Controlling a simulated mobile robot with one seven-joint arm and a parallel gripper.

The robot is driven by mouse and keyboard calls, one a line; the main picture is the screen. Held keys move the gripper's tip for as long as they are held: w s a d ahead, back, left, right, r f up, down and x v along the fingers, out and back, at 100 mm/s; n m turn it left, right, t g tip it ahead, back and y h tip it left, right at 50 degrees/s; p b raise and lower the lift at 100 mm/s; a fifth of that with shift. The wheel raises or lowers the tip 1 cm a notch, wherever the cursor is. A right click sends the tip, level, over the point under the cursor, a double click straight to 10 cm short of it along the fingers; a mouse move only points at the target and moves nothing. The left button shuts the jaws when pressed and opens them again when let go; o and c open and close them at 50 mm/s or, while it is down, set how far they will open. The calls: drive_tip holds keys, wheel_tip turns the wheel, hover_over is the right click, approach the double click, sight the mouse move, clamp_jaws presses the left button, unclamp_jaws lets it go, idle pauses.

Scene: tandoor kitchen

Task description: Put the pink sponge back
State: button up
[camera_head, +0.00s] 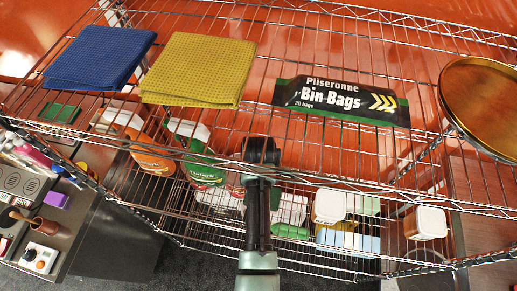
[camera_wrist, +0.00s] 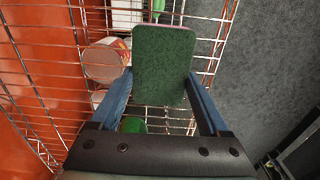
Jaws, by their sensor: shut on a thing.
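The sponge (camera_wrist: 163,68) shows in the wrist view as a dark green scouring face with a thin pinkish edge along its top. My gripper (camera_wrist: 160,80) is shut on it, with one blue finger at each side. In the head view my gripper (camera_head: 262,152) is at the front edge of the upper wire shelf, in the middle. The sponge cannot be made out there. In the wrist view the sponge is in front of the wire shelving (camera_wrist: 75,85) and hides part of it.
The upper wire shelf (camera_head: 330,160) holds a blue cloth (camera_head: 100,57), a yellow cloth (camera_head: 198,70), a bin-bag pack (camera_head: 340,100) and a brass plate (camera_head: 482,100). The lower shelf holds spray bottles (camera_head: 200,160) and white-lidded containers (camera_head: 329,206). A cluttered counter (camera_head: 60,215) stands left.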

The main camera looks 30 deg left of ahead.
drive_tip(key=shift+f, duration=0.55)
drive_tip(key=shift+f, duration=0.2)
drive_tip(key=o, duration=1)
drive_tip(key=shift+o, duration=0.2)
drive_tip(key=shift+r+b, duration=0.7)
drive_tip(key=shift+r, duration=3.3)
